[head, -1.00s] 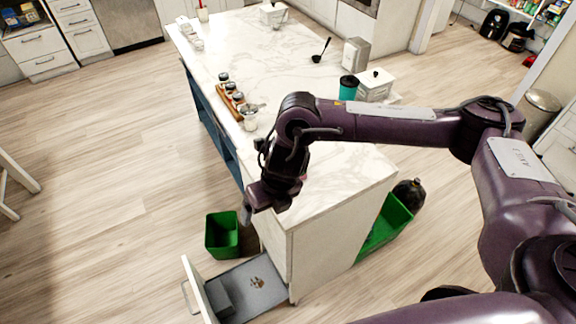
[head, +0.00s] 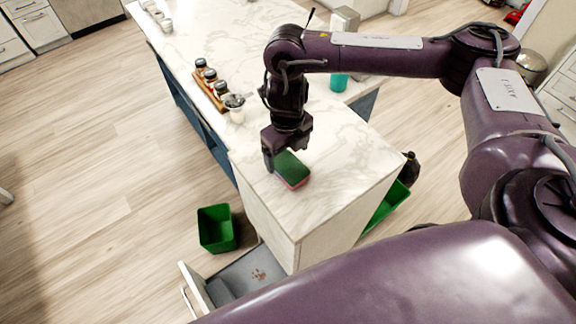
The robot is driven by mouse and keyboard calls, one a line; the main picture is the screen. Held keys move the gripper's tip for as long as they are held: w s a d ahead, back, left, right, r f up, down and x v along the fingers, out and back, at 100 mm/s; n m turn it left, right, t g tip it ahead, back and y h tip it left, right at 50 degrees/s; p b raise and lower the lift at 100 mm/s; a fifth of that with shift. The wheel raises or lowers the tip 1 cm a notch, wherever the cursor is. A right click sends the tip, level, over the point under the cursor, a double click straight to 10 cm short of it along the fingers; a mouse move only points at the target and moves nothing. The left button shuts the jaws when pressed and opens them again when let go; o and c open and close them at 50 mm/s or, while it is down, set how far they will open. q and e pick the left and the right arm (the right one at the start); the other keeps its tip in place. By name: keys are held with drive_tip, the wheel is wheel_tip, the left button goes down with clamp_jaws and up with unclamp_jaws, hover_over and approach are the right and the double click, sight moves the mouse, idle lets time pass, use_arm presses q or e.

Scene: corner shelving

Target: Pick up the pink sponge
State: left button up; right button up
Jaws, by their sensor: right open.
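The pink sponge (head: 293,181) lies on the white marble counter (head: 345,170) near its front end. It has a dark green top, and its pink side shows along the lower edge. My right gripper (head: 280,155) is open just above and behind the sponge, with one finger at the sponge's left side. The gripper partly covers the sponge's far end, and I cannot tell whether they touch. My left gripper is not in view.
A wooden rack of jars (head: 211,86) and a white cup (head: 236,108) stand on the counter's left side. A teal cup (head: 339,82) is behind my arm. An open drawer (head: 250,272) and a green bin (head: 216,228) are below the counter.

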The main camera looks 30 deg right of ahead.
sight(290, 166)
drive_tip(key=shift+s+f, duration=0.1)
drive_tip(key=shift+f, duration=0.1)
drive_tip(key=shift+s+f, duration=0.1)
drive_tip(key=shift+f, duration=0.3)
drive_tip(key=f, duration=0.4)
drive_tip(key=shift+d+b, duration=0.2)
drive_tip(key=shift+b, duration=0.1)
drive_tip(key=shift+f, duration=0.1)
drive_tip(key=shift+c, duration=1.6)
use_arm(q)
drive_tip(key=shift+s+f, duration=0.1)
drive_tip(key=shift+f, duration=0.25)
use_arm(e)
drive_tip(key=c, duration=0.7)
